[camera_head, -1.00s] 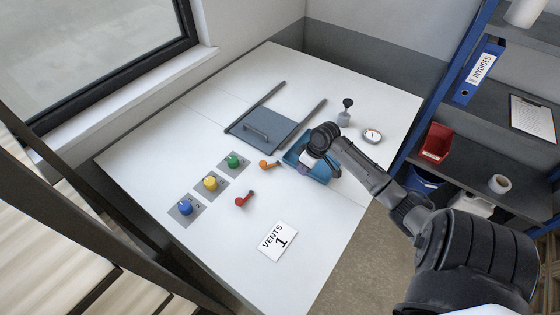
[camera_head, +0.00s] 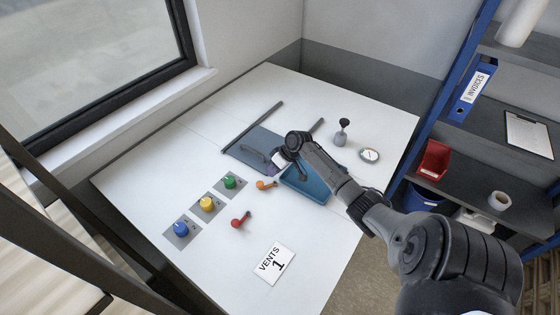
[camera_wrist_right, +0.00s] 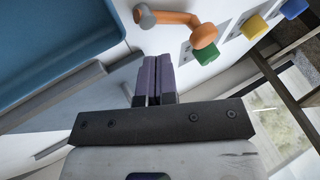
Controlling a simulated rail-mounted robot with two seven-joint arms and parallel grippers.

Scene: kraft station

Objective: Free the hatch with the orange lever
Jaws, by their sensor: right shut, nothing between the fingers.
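The orange lever (camera_head: 264,184) lies on the white table, just right of the green knob. In the right wrist view the orange lever (camera_wrist_right: 190,22) shows beyond the fingertips, with a grey round end at its left. The grey-blue hatch (camera_head: 250,144) lies flat between two dark rails, partly hidden by my right arm. My right gripper (camera_head: 273,170) is over the table between the hatch, the tray and the lever. In the wrist view its purple fingers (camera_wrist_right: 153,62) are shut, empty and apart from the lever in the picture. My left gripper is not in view.
A blue tray (camera_head: 310,187) sits right of the lever, under my right arm. A red lever (camera_head: 240,219) and green, yellow and blue knobs (camera_head: 207,204) are nearby. A black-topped plunger (camera_head: 342,132) and a gauge (camera_head: 369,155) stand behind. The front table is clear around the VENTS card (camera_head: 270,263).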

